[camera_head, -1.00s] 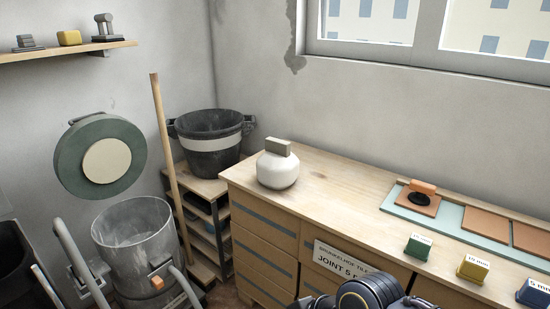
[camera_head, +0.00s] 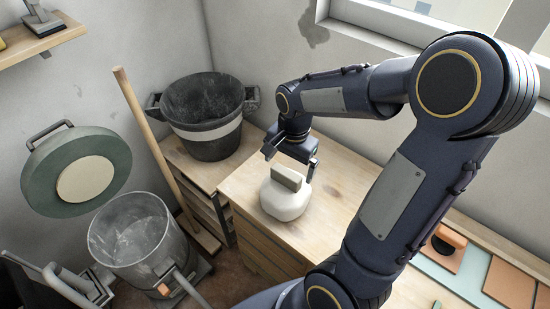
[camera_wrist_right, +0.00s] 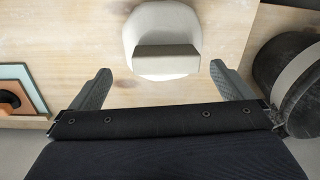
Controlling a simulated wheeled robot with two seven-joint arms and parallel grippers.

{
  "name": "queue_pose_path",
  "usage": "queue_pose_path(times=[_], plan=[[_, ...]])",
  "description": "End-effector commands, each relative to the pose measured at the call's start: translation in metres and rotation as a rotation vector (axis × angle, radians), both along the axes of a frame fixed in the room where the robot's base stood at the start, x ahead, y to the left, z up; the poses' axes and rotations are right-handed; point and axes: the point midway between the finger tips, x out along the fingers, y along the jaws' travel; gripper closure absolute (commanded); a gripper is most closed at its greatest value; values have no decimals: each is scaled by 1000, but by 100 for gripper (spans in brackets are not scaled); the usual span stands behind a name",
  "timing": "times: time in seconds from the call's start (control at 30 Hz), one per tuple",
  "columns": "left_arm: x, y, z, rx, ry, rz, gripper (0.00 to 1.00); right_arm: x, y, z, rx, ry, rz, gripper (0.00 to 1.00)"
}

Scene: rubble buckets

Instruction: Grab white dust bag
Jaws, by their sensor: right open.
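The white dust bag (camera_head: 285,198) is a rounded white body with a grey-beige block-shaped top, standing on the wooden cabinet top near its left end. My right gripper (camera_head: 291,159) is open just above and behind the bag's top in the head view. In the right wrist view the bag (camera_wrist_right: 162,22) lies ahead, between and beyond the two spread fingers (camera_wrist_right: 163,88), with nothing held. Its grey top faces the gripper. My left gripper is not in view.
A black bucket (camera_head: 207,131) with a white band stands left of the cabinet top and shows at the right in the wrist view (camera_wrist_right: 298,82). A wooden pole (camera_head: 152,150) leans nearby. A clear-grey mixing bucket (camera_head: 130,238) is at lower left. Tiles (camera_head: 510,283) lie on the right.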

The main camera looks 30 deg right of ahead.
Motion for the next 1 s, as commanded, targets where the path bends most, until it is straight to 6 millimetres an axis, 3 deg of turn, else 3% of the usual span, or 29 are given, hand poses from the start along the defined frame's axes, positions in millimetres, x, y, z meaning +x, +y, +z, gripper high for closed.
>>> queue_pose_path(times=[0.03, 0.17, 0.7, 1.0], plan=[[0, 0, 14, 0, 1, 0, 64, 4, -3, 9, -15, 19, -29, 0], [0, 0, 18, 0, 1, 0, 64, 8, -8, 2, -34, 39, -72, 0], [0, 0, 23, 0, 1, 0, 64, 4, -3, -67, -34, 40, -75, 0], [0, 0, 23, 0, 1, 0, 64, 4, -3, -74, -35, 36, -74, 0]])
